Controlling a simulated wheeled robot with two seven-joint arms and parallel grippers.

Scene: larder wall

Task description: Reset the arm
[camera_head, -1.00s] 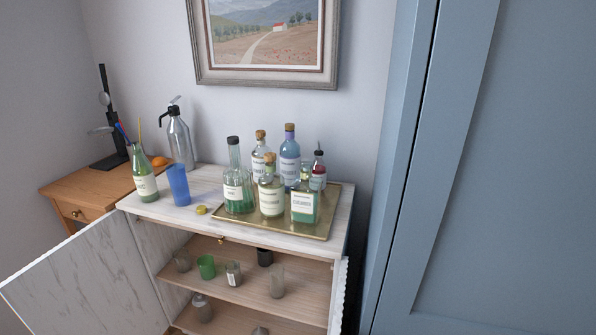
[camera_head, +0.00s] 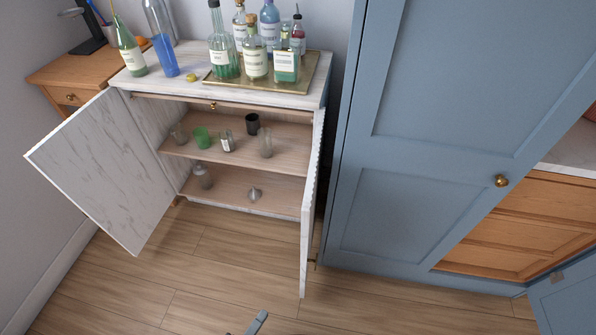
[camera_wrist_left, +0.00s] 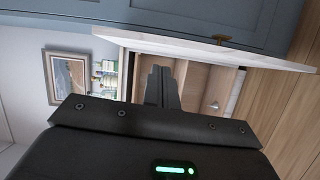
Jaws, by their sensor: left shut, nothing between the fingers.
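My left gripper (camera_head: 257,322) shows only as a small grey piece at the bottom edge of the head view, over the wood floor. In the left wrist view its two dark fingers (camera_wrist_left: 162,88) are together, with nothing between them. They point toward the open marble-fronted cabinet (camera_head: 300,100), apart from it. The rest of the left arm is out of the head view. My right gripper is in neither view.
The cabinet's left door (camera_head: 100,170) and right door (camera_head: 308,215) stand open. Bottles stand on a brass tray (camera_head: 318,75) on top; glasses stand on the upper shelf (camera_head: 185,150). A blue tall cupboard (camera_head: 420,130) stands right. The floor (camera_head: 190,270) in front is clear.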

